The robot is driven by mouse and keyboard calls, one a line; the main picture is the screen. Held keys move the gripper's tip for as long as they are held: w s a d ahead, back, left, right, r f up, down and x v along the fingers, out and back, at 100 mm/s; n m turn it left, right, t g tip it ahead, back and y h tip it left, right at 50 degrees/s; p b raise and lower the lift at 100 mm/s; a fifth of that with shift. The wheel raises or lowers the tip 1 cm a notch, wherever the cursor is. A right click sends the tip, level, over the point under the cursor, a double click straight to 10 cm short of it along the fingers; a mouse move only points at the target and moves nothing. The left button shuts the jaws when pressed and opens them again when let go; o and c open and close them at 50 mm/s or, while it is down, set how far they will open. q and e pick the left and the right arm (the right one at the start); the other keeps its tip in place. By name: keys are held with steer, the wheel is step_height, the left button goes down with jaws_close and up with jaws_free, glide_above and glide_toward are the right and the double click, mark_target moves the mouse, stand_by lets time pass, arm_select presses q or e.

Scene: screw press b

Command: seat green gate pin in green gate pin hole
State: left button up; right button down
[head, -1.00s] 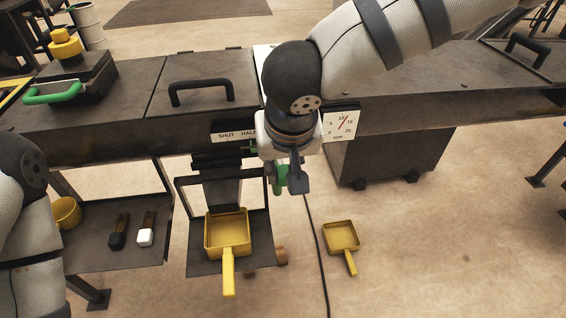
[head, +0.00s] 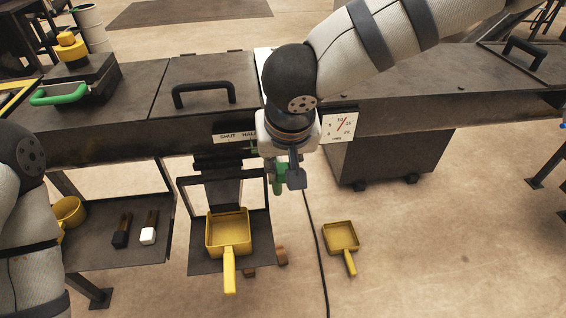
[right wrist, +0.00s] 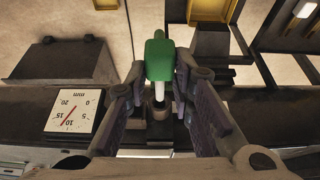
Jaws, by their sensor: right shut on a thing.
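The green gate pin (right wrist: 160,58) shows in the right wrist view between the fingers of my right gripper (right wrist: 162,85), with a green head and a pale shank. The right gripper is shut on it. In the head view the right gripper (head: 287,172) hangs in front of the machine's front face, by the SHUT/HALF label (head: 236,137), and the green pin (head: 278,180) shows beside its fingers. A dark round fitting (right wrist: 160,107) lies behind the pin's shank in the wrist view; I cannot tell whether the shank is in it. The hole itself is not clearly visible. My left gripper is out of view.
A yellow scoop (head: 228,240) rests on the tray below the chute, and another (head: 341,237) lies on the floor. A dial gauge (head: 340,127) is right of the gripper. A side shelf (head: 120,250) holds two small handled tools and a yellow cup (head: 68,211).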

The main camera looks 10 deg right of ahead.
steer(key=shift+w+f, duration=0.1)
steer(key=shift+w, duration=1.2)
stand_by(0.4)
steer(key=shift+w, duration=0.2)
steer(key=shift+w, duration=0.45)
